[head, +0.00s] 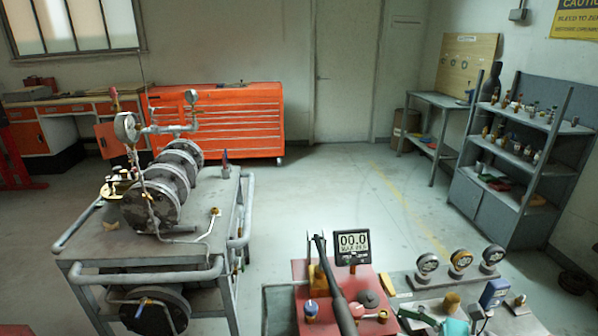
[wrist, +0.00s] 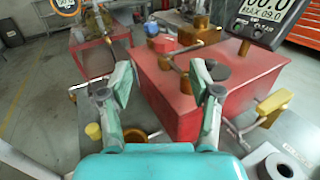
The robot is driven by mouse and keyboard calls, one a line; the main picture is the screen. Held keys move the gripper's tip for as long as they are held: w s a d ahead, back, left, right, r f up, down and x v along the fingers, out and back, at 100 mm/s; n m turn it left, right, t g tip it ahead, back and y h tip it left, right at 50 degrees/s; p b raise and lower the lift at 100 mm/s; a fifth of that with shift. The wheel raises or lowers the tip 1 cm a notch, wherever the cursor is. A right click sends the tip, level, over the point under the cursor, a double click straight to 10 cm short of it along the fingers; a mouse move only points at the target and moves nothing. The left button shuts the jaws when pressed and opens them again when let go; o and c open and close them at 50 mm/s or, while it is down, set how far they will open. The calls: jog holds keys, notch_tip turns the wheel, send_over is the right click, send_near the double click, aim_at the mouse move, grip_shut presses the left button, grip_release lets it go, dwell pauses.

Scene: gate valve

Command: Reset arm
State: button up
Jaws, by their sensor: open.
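My gripper (wrist: 166,75) is open and empty in the wrist view, its two fingers spread above the bench in front of a red block (wrist: 215,85). A dark round cap and brass fittings sit on top of the block, close beyond the right fingertip. In the head view, teal parts of my gripper (head: 455,326) show at the bottom edge; its fingertips are hard to make out there. The red block (head: 313,322) stands left of it, with a black lever (head: 330,275) and a digital display (head: 352,247) reading 00.0. The display also shows in the wrist view (wrist: 264,18).
A grey cart (head: 150,255) at left carries a flanged valve assembly (head: 160,195) with a gauge. Several round gauges (head: 460,262) stand at the bench's right. An orange tool cabinet (head: 225,120) and grey shelves (head: 525,150) stand behind. The floor between is clear.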

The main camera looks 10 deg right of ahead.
jog(key=s+a+m+t+h, duration=0.2)
jog(key=s+a+m+t, duration=1.15)
jog(key=m, duration=0.55)
jog(key=s+d+f+m+g+h, duration=0.1)
jog(key=s+m+h, duration=0.3)
jog(key=s+m, duration=0.4)
jog(key=s+d+f+m+g+h, duration=0.1)
jog(key=s+f+m+g+h, duration=0.2)
jog(key=s+m+h, duration=0.2)
jog(key=s+d+f+m+g+h, duration=0.2)
jog(key=s+m+h, duration=0.3)
jog(key=s+m, duration=0.6)
jog(key=m+g, duration=0.1)
jog(key=m, duration=0.4)
jog(key=shift+s, duration=0.25)
jog(key=shift+d, duration=0.1)
